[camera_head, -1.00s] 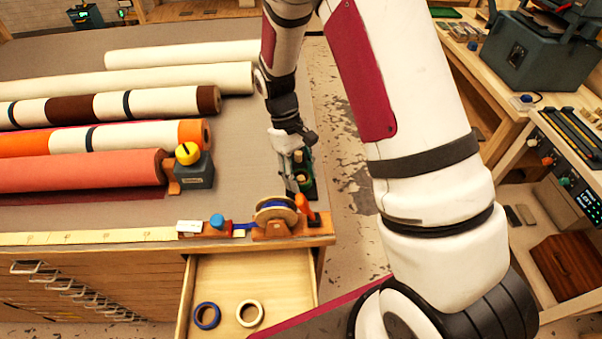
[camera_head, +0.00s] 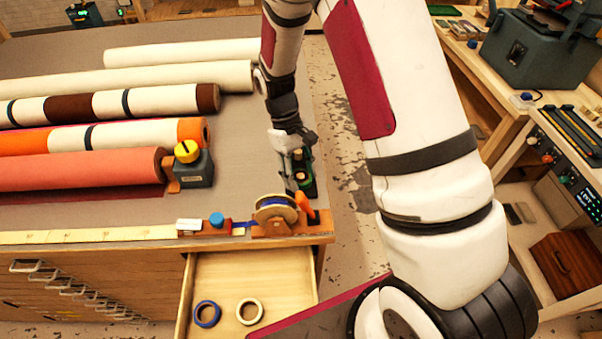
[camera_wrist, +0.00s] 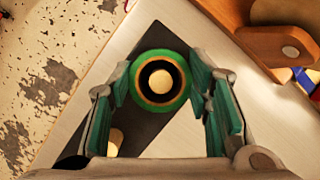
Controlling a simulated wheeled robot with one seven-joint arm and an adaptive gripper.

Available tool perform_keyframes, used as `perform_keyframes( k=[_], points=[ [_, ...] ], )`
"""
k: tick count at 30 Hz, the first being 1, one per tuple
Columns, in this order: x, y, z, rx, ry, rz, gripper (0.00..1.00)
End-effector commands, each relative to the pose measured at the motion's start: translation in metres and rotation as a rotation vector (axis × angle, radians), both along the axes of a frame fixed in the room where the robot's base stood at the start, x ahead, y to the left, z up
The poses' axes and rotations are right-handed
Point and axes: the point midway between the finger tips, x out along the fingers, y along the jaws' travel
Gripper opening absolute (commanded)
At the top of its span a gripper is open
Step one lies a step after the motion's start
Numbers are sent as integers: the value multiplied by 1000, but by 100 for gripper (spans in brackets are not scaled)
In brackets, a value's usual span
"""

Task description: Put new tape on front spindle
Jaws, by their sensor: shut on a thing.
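My gripper (camera_wrist: 160,95) is shut on a green tape roll (camera_wrist: 176,103), with a finger on each side of it. A pale round post (camera_wrist: 161,79) shows in the middle of the roll's hole; how far down the roll sits is not clear. Below is a dark plate (camera_wrist: 146,45) on the table, with a second pale post (camera_wrist: 115,141) left of the roll. In the head view my gripper (camera_head: 293,176) is at the table's right end, behind a wooden dispenser (camera_head: 285,229) with an orange handle that carries a pale-cored reel (camera_head: 275,208) with blue tape.
An open drawer (camera_head: 255,278) below holds a blue ring (camera_head: 207,314) and a cream ring (camera_head: 249,311). Several long rolls lie on the table (camera_head: 232,130) to the left. A dark weight with a yellow knob (camera_head: 187,152) stands at the coral roll's end. A side bench is at the right.

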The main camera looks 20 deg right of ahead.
Motion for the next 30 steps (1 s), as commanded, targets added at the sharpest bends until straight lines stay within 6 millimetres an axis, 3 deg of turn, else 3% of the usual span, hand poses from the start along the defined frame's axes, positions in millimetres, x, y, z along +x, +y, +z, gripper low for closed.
perform_keyframes(
  k=[6, 7, 10, 30],
  points=[
    [-2, 0, -8, -1, 7, 0, 0],
    [-3, 0, -8, -1, 8, 0, 47],
    [-3, 0, -8, -1, 8, 0, 69],
    [-1, 0, -2, 0, 4, 0, 69]
  ],
)
